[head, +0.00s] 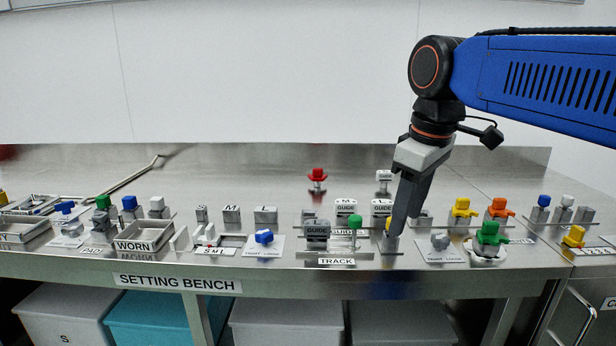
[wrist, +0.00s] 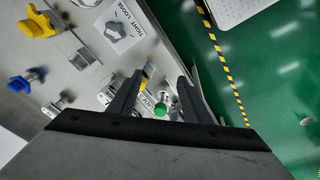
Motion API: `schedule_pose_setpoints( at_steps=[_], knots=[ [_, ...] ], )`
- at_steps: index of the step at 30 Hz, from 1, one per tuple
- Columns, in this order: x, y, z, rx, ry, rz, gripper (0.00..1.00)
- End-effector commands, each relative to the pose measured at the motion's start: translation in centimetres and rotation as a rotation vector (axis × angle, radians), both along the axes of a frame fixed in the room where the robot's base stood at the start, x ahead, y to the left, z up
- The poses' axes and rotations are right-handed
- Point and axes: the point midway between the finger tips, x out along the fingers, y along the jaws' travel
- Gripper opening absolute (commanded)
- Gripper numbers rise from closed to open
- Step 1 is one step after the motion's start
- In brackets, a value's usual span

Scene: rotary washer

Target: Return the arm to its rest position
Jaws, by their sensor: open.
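My gripper (head: 397,232) hangs from my arm at the right of the head view, its fingers pointing down over the front of the bench, at the right end of the strip marked TRACK (head: 336,262). In the wrist view my gripper (wrist: 160,74) has its two dark fingers spread apart. A green-topped piece (wrist: 160,110) shows between them, below the fingertips in the picture, and nothing appears held. In the head view a yellow-topped piece is partly hidden behind the fingers, and I cannot tell whether they touch it.
The steel bench (head: 240,262) carries several coloured knobs, grey GUIDE blocks (head: 317,232) and the WORN tray (head: 150,247). A red knob (head: 317,175) stands at the back. An orange knob (head: 499,207) and a green knob (head: 490,233) stand right of the gripper.

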Motion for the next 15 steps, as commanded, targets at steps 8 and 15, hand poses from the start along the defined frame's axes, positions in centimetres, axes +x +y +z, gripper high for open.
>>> schedule_pose_setpoints(
  at_steps=[8,15],
  knots=[
    [-5.7,-5.8,-8.7,0.071,-0.077,-0.335,0.45],
    [-10.5,-9.1,-16.7,0.136,-0.143,-0.598,0.45]
  ],
)
